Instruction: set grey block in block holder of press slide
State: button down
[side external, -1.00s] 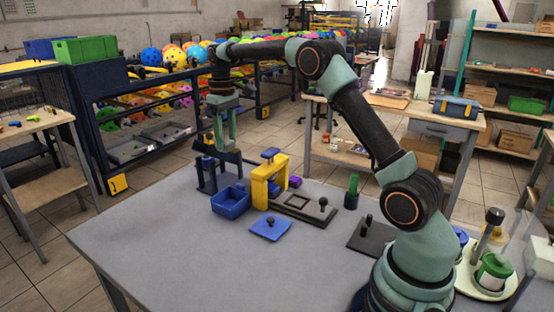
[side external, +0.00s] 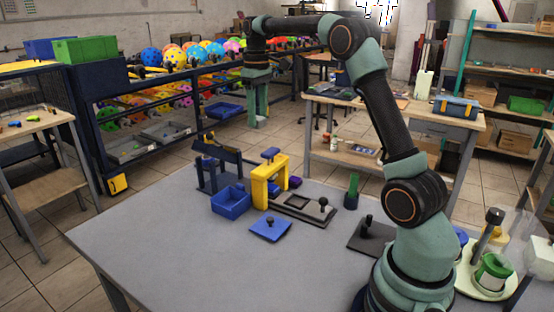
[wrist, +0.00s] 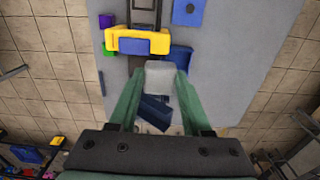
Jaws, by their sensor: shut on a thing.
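My gripper (side external: 257,122) is raised above and behind the far table edge in the side view. In the wrist view my gripper (wrist: 160,82) is shut on a pale grey block (wrist: 160,76), held between the two green fingers. The block is hard to make out in the side view. The press slide (side external: 318,217) is a dark plate with a black knob, reaching out from under the yellow press (side external: 256,190). Its block holder (side external: 297,201) is a square frame that looks empty. In the wrist view the slide (wrist: 144,14) passes behind the yellow press (wrist: 138,42).
A dark blue stand (side external: 208,180) and a blue bin (side external: 231,203) stand left of the press. A blue plate with a knob (side external: 270,229) lies in front. A dark knobbed plate (side external: 372,238) and a green cylinder (side external: 352,190) are to the right. The table's front left is clear.

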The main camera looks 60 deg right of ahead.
jog(key=s+d, duration=0.5)
jog(key=s, duration=0.6)
jog(key=shift+w+d+f, duration=0.1)
jog(key=shift+w+f, duration=0.05)
jog(key=shift+f, duration=5.4)
jog(key=shift+w+f, duration=0.15)
jog(key=shift+f, duration=5.35)
jog(key=shift+f, duration=1)
jog(key=shift+c, duration=1.3)
grip_release()
jog(key=shift+r, duration=0.1)
